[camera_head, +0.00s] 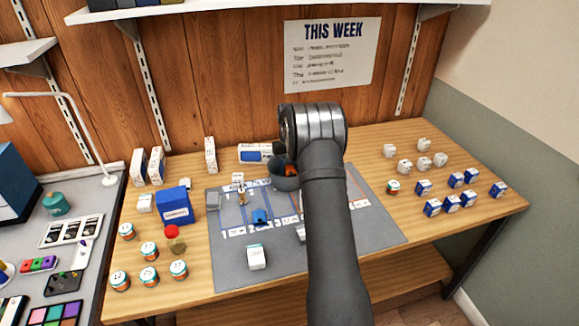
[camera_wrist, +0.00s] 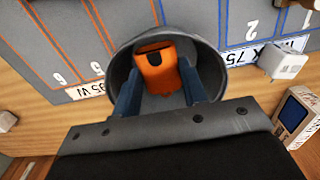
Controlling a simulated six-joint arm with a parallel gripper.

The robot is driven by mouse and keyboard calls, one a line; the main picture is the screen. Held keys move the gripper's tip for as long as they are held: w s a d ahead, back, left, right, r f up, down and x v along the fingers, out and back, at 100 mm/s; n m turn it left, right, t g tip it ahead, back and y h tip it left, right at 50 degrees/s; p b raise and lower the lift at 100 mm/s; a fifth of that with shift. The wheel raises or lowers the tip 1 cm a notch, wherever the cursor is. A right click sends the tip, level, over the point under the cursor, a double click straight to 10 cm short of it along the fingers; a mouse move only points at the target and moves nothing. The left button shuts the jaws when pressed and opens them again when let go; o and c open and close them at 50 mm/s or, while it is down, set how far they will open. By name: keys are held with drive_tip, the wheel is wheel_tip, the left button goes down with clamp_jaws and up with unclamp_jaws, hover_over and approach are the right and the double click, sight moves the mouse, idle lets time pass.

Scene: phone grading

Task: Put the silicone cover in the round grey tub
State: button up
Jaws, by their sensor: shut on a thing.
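The orange silicone cover (camera_wrist: 158,68) shows in the wrist view between the two blue fingers of my gripper (camera_wrist: 160,88), which is shut on it. The round grey tub (camera_wrist: 208,62) surrounds the cover and fingertips in that view. In the head view the tub (camera_head: 284,183) stands on the back of the grey mat, partly hidden by my arm. A bit of the orange cover (camera_head: 291,170) shows at the tub's mouth there. Whether the cover touches the tub's floor cannot be told.
The grey mat (camera_head: 235,268) has marked lanes and holds a white box (camera_head: 256,257) in front. A blue box (camera_head: 174,206) and several jars stand left. Several small blue-and-white boxes stand right.

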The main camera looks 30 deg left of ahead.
drive_tip(key=shift+f, duration=0.45)
drive_tip(key=o, duration=1)
drive_tip(key=shift+c, duration=0.2)
wheel_tip(320, 180, up, 13)
wheel_tip(320, 180, down, 13)
drive_tip(key=shift+f, duration=0.1)
drive_tip(key=shift+r, duration=0.5)
